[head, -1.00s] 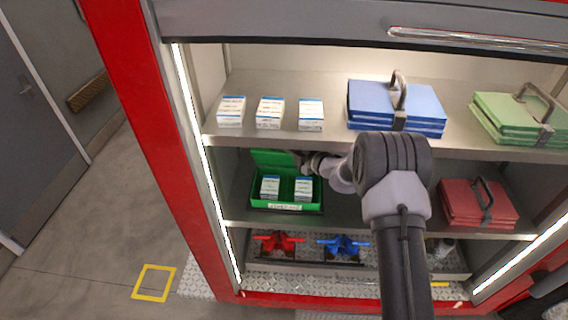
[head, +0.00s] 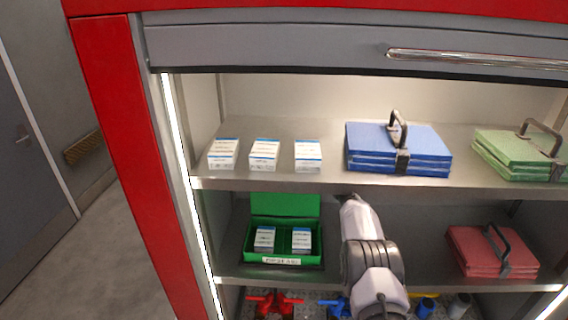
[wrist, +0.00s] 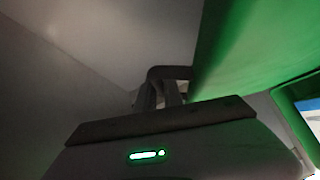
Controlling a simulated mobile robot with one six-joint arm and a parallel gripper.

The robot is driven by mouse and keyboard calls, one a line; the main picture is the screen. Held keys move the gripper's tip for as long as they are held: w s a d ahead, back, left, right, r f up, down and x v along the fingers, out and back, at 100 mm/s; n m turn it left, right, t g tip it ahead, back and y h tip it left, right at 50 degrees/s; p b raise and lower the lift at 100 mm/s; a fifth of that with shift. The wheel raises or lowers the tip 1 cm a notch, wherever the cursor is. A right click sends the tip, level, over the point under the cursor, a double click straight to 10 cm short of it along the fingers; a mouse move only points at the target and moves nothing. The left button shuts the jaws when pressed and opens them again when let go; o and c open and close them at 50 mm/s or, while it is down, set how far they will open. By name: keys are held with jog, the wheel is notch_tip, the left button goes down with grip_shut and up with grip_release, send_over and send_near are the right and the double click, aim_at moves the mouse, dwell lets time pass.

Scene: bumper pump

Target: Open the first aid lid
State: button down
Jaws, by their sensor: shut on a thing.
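The green first aid box (head: 255,252) stands on the middle shelf with two white-and-blue cartons (head: 301,239) inside. Its green lid (head: 285,204) stands raised, about upright, along the back of the box. In the wrist view the lid (wrist: 255,45) fills the upper right as a large green panel. My gripper (wrist: 165,88) is shut at the lid's edge, with dark fingers meeting the green panel. In the head view my wrist is just right of the box, and the fingertips are hard to make out.
The upper shelf above holds several white cartons (head: 264,155), blue folders (head: 398,149) and green folders (head: 519,153). Red folders (head: 492,251) lie right of my arm. Red (head: 273,304) and blue valve-like parts sit below. The cabinet's left wall is close to the box.

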jog(key=shift+w+f, duration=0.15)
jog(key=shift+w, duration=0.2)
